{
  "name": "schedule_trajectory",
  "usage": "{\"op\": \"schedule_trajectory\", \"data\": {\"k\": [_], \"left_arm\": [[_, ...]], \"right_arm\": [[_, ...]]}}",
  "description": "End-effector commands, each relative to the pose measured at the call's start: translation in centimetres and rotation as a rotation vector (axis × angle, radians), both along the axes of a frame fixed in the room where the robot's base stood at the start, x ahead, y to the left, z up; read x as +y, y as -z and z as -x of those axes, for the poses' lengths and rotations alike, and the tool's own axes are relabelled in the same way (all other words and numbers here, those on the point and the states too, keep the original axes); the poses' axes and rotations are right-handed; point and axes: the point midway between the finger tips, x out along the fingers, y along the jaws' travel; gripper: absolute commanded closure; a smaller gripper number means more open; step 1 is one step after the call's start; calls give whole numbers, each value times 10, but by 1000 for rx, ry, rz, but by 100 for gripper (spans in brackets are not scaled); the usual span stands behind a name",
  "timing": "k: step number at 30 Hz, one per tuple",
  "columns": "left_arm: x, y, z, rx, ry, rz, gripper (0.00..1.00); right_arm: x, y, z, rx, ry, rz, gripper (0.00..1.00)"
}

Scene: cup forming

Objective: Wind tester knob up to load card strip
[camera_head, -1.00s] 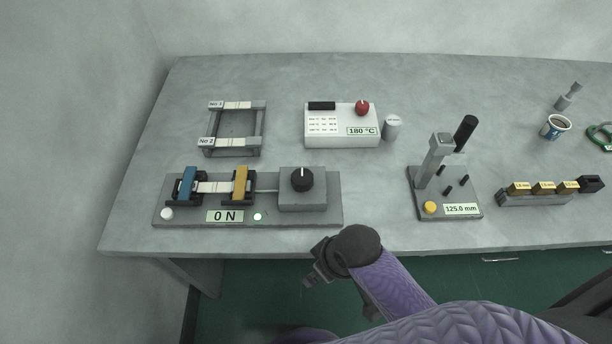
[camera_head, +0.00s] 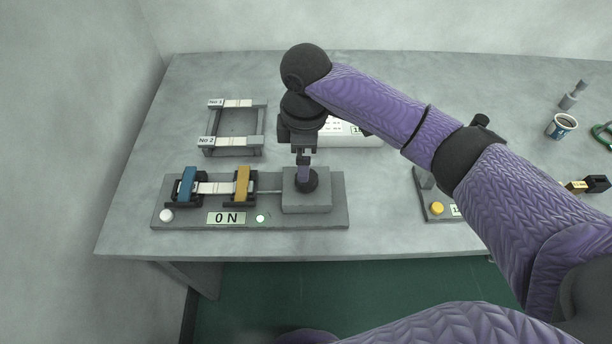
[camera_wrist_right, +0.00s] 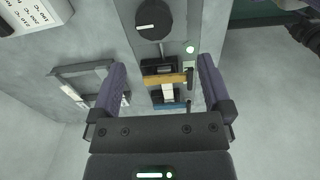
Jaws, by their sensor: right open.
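The tester (camera_head: 335,215) stands at the front left of the table in the head view, and its display (camera_head: 226,218) reads 0 N. A white card strip (camera_head: 215,188) spans its blue clamp (camera_head: 187,184) and its yellow clamp (camera_head: 242,184). The round black knob (camera_head: 307,186) sits on the grey block at its right end. My right gripper (camera_head: 304,176) points down over the knob and partly hides it. In the wrist view, the knob (camera_wrist_right: 153,18) with a white pointer line lies beyond the open, empty fingers. Contact cannot be told. My left gripper does not show.
A grey frame (camera_head: 208,147) holding strips No 1 and No 2 stands behind the tester. A white box (camera_head: 352,134) lies partly behind my right arm. A gauge with a yellow button (camera_head: 437,208) and a cup (camera_head: 561,126) are to the right.

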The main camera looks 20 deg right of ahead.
Motion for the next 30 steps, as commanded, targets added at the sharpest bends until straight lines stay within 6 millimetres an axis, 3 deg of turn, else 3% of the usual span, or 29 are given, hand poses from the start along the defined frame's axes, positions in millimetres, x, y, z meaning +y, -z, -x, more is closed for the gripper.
{"op": "schedule_trajectory", "data": {"k": [2,4,12,15,26,30], "left_arm": [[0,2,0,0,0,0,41],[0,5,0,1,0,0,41],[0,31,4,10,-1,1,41],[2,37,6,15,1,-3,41],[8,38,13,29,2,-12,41],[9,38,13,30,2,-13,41]], "right_arm": [[-7,-8,-5,5,-12,22,0],[-8,-2,-5,12,-17,27,0],[-8,63,-5,11,-15,25,0],[-8,79,-5,9,-16,25,0],[-7,87,-5,6,-16,23,0],[-7,87,-5,6,-16,23,28]]}}
